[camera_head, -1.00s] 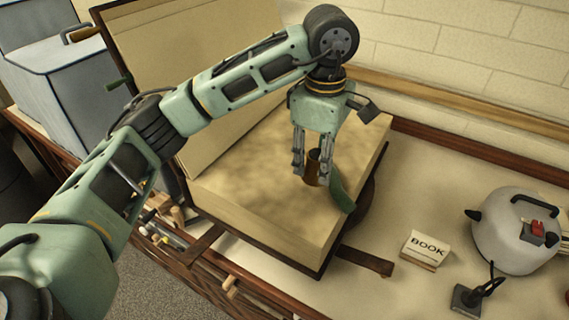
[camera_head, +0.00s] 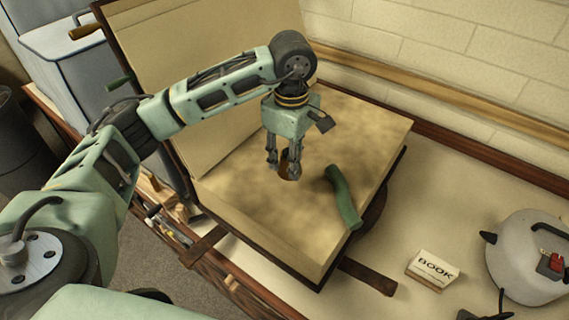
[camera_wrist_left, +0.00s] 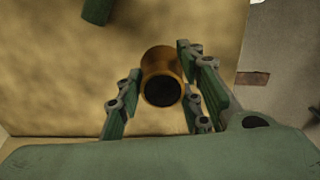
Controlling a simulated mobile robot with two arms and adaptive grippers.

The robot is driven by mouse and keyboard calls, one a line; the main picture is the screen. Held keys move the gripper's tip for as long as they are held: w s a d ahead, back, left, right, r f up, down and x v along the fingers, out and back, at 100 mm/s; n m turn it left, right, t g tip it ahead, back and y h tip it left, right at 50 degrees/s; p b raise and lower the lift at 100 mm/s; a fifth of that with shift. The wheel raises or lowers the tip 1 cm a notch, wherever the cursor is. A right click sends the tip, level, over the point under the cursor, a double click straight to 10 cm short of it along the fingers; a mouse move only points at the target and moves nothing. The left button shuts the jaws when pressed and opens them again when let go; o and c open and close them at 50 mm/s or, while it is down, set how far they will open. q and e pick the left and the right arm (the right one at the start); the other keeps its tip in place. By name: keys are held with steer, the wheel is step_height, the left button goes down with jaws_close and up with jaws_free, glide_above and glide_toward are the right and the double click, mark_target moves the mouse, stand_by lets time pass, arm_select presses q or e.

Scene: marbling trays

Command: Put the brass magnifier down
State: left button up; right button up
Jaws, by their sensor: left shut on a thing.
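The brass magnifier (camera_head: 290,173) is a short brown-gold cylinder. It is in my left gripper (camera_head: 284,170), over the mottled tan page of a large open book (camera_head: 365,130). The fingers hide much of it in the head view. In the left wrist view the magnifier (camera_wrist_left: 162,68) shows its dark round end between the fingers of the gripper (camera_wrist_left: 157,92). I cannot tell whether it touches the page. My right gripper is out of view.
A curved green piece (camera_head: 343,197) lies on the page's right side, apart from the gripper. A small block marked BOOK (camera_head: 433,269) and a rounded pale device (camera_head: 528,262) stand on the table at right. The book's other half (camera_head: 215,60) rises behind my arm. The page's middle is clear.

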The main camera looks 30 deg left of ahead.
mark_target(285, 170)
arm_select(q)
steer(key=shift+a+f, duration=0.3)
steer(key=shift+a, duration=0.25)
steer(key=shift+s+a+f, duration=0.1)
steer(key=shift+f, duration=0.05)
step_height(285, 170, down, 3)
steer(key=shift+f+p, duration=0.1)
steer(key=shift+p, duration=0.8)
steer(key=shift+f, duration=0.55)
steer(key=o, duration=1.2)
steer(key=shift+o, duration=0.2)
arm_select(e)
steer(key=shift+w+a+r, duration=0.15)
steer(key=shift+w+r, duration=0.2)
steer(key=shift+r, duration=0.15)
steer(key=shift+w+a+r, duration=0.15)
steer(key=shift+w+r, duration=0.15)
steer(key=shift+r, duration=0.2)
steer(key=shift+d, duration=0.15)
